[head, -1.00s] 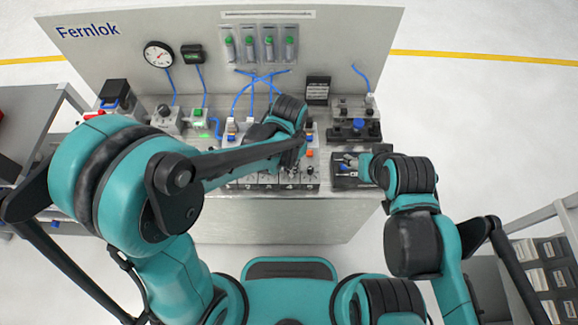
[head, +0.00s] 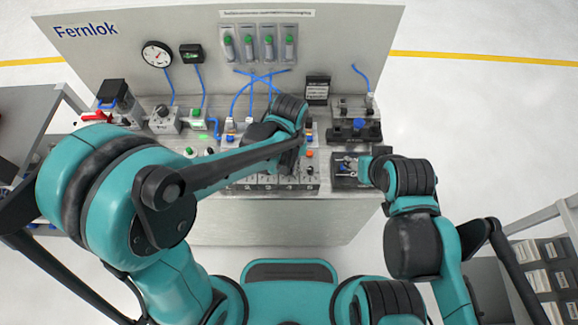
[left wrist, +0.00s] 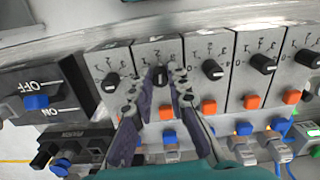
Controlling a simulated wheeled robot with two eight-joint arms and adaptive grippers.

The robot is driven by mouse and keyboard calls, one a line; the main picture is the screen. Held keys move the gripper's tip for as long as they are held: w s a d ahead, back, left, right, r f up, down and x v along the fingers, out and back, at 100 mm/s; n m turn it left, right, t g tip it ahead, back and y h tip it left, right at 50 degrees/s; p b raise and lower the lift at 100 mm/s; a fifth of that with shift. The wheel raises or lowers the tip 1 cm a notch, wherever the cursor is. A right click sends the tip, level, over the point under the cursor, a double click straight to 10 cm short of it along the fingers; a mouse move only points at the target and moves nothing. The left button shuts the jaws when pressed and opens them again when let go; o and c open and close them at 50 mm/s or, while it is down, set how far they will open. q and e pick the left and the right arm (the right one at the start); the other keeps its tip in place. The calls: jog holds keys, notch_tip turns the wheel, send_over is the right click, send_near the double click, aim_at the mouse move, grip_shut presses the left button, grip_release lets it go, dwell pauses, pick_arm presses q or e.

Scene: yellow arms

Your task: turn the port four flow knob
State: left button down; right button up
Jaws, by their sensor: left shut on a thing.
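The valve bank (head: 265,187) is a grey row of units on the bench, each with a black flow knob and a printed scale. In the left wrist view, the port four flow knob (left wrist: 160,73) is second from the left, between the fingertips of my left gripper (left wrist: 161,82). The gripper is shut on it, one finger on each side. In the head view, my left forearm and wrist hide most of the knobs and the fingertips. My right gripper (head: 366,167) is beside a dark switch box; its fingers are too small to read.
Neighbouring knobs stand close on both sides: one knob (left wrist: 110,82) at left, another (left wrist: 212,69) at right. Orange and blue buttons lie below them in the wrist view. The dark ON/OFF switch box (left wrist: 65,85) stands beside the bank. Blue hoses (head: 240,100) rise to the back panel.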

pick_arm(q)
jog(key=shift+n, duration=0.6)
jog(key=c, duration=1.5)
grip_release()
jog(key=shift+o, duration=0.2)
notch_tip(320, 180, up, 12)
